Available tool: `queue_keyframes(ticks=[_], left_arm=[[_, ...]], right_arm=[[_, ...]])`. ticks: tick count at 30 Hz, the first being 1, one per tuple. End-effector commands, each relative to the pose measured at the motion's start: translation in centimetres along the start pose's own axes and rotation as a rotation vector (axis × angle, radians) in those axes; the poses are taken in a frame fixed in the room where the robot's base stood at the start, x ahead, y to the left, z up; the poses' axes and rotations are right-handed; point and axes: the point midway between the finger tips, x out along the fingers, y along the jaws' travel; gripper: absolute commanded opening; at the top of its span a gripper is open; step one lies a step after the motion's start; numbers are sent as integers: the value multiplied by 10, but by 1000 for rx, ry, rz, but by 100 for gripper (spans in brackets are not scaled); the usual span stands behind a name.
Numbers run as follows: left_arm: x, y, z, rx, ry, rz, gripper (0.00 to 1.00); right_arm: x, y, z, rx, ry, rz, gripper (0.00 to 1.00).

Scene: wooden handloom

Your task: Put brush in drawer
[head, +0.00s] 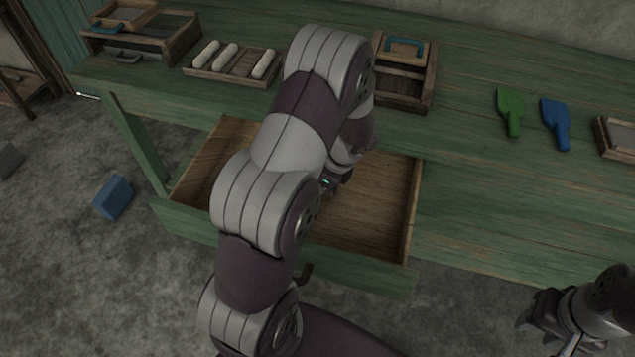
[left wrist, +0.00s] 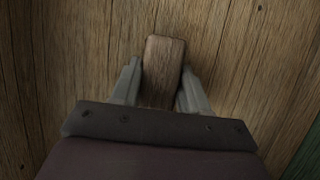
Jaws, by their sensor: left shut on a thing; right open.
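The drawer (head: 375,215) of the green table is pulled open, with a bare wooden floor where it shows. My left arm reaches over it and hides much of its inside. My left gripper (left wrist: 162,75) is shut on a brown wooden block-like piece, the brush (left wrist: 162,65), with a finger on each side. Wood grain like the drawer floor lies behind it; I cannot tell whether the brush touches it. The brush's bristles do not show. In the head view the brush is hidden by my arm. My right gripper (head: 540,318) is open and empty at the lower right, away from the drawer.
On the green tabletop (head: 465,170) are a tray of white rolls (head: 232,62), wooden boxes (head: 405,85) and (head: 150,35), a green paddle (head: 510,108) and a blue paddle (head: 556,122). A blue block (head: 113,198) lies on the floor.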

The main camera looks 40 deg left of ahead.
Motion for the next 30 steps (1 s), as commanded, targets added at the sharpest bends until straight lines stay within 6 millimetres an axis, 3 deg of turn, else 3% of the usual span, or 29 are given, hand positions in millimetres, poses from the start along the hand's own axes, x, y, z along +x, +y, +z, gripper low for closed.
queue_keyframes(ticks=[2,3,5,15,24,30], left_arm=[[3,0,-1,0,0,1,16],[2,0,-1,0,0,0,54],[2,0,-1,0,0,0,70],[-5,0,1,-1,0,-1,70],[-82,-1,2,0,1,-5,70],[-115,-1,1,0,0,-1,70]], right_arm=[[2,0,0,0,0,0,43],[1,0,0,0,0,0,43],[1,0,0,0,0,0,43],[-3,0,0,0,0,0,43],[-28,0,-3,0,0,0,43],[-35,0,-4,0,0,0,43]])
